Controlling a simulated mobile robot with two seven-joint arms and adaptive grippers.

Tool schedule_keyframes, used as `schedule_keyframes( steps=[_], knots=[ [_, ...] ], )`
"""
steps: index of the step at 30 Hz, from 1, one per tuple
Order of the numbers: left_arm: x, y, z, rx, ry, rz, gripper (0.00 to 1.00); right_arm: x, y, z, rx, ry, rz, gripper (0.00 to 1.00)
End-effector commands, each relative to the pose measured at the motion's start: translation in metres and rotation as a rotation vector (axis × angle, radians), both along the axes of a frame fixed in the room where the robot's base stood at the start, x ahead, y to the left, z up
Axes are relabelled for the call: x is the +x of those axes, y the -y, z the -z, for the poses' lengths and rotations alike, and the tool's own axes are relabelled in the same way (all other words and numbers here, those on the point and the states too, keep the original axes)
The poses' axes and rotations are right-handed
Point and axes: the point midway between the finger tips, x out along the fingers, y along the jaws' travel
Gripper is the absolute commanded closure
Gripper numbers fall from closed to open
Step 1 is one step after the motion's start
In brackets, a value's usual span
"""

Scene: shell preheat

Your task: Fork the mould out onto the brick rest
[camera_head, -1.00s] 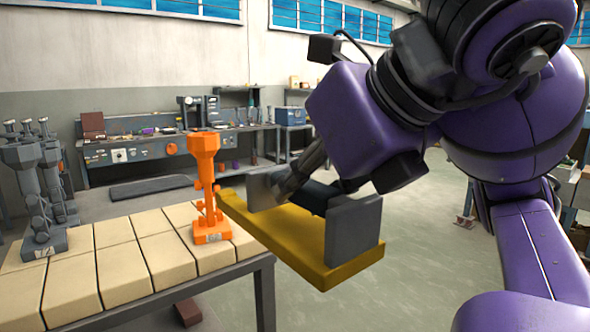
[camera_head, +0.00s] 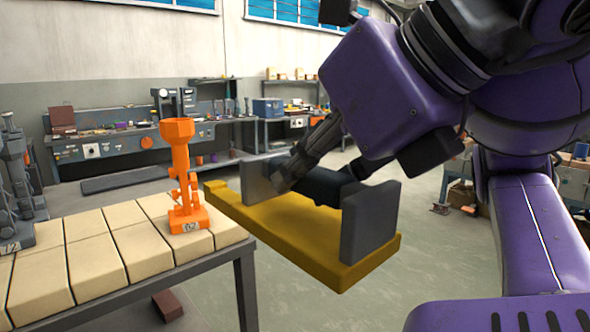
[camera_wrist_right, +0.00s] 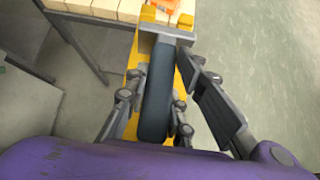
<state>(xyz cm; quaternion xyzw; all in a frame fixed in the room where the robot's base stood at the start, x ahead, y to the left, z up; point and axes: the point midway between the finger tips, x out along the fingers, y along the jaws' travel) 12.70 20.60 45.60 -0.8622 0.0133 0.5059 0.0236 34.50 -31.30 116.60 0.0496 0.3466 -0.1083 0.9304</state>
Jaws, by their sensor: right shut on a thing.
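An orange mould (camera_head: 182,175) with a cup-shaped top and a white label on its foot stands upright on the brick rest (camera_head: 143,248), near its right end. My right gripper (camera_head: 326,180) is shut on the dark cylindrical handle (camera_wrist_right: 158,95) of a yellow fork (camera_head: 290,237), between two grey upright plates. The fork is held off the floor beside the rest, its far end behind the mould's foot in the head view. In the wrist view its two yellow tips lie near the rest's edge, and part of the orange mould (camera_wrist_right: 158,4) shows beyond. My left gripper is out of view.
Grey moulds (camera_head: 20,190) stand at the left of the rest. A dark metal table frame (camera_head: 243,280) carries the bricks. A workbench (camera_head: 140,140) with equipment runs along the back wall.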

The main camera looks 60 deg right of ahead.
Motion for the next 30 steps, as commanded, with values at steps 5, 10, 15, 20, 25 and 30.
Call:
schedule_keyframes(
  steps=[5, 10, 15, 20, 25, 30],
  knots=[
    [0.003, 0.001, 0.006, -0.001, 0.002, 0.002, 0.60, -0.012, -0.003, 0.002, -0.002, -0.006, 0.000, 1.00],
    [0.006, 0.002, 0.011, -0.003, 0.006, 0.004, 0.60, -0.022, -0.005, 0.002, -0.001, -0.005, 0.001, 1.00],
    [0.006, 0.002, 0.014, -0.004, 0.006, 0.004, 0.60, -0.030, -0.008, 0.001, -0.002, -0.003, -0.002, 1.00],
    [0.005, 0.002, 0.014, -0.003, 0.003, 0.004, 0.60, -0.032, -0.009, 0.000, -0.002, 0.000, -0.003, 1.00],
    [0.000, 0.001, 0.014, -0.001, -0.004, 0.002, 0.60, -0.032, -0.009, 0.000, 0.000, 0.001, -0.003, 1.00],
    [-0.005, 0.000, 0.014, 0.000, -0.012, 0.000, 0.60, -0.032, -0.009, 0.000, 0.000, 0.001, -0.003, 1.00]
  ],
)
